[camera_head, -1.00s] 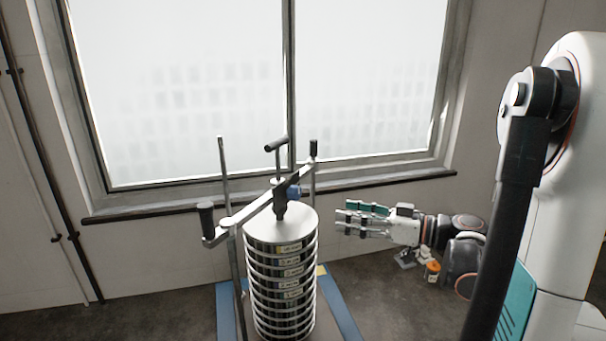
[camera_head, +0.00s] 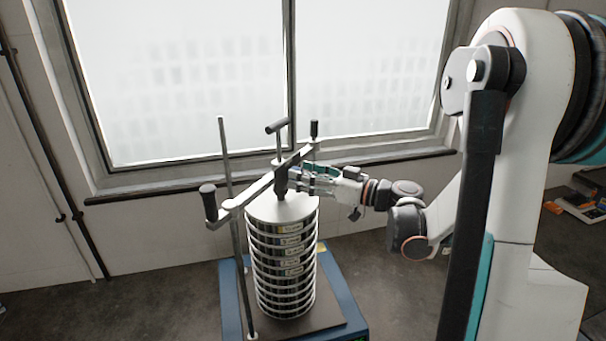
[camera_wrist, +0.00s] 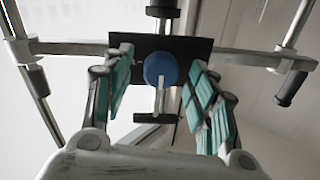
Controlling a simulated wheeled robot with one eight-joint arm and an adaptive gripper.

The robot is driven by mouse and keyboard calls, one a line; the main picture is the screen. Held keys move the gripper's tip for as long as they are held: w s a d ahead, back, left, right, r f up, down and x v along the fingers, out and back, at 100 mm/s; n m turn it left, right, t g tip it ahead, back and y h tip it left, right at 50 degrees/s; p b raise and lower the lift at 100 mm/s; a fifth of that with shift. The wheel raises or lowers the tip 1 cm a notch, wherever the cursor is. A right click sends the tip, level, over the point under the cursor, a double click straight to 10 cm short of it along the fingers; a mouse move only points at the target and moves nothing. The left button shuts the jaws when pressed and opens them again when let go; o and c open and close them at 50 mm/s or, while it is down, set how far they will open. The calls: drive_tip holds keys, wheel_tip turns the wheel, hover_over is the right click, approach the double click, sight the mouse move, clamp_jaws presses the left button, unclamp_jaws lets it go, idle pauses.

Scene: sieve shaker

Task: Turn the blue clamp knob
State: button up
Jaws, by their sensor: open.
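The blue clamp knob (camera_wrist: 161,69) is round and sits at the middle of the wrist view, in front of a dark plate on the clamp. In the head view the knob is hidden by my gripper (camera_head: 302,180). My gripper (camera_wrist: 161,66) is open, with its teal-padded fingers on the left and right of the knob. A gap shows between the knob and each finger. The clamp crossbar (camera_head: 250,194) spans the top of the metal sieve stack (camera_head: 284,252).
Upright rods (camera_head: 225,155) flank the stack, and black handles (camera_head: 208,203) stand at the crossbar ends. A T-handle (camera_head: 277,126) rises above the clamp. The stack stands on a blue-edged base (camera_head: 345,290). A window (camera_head: 190,90) is behind.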

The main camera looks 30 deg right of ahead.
drive_tip(key=shift+w+a, duration=0.3)
drive_tip(key=shift+w, duration=0.05)
drive_tip(key=c, duration=1.1)
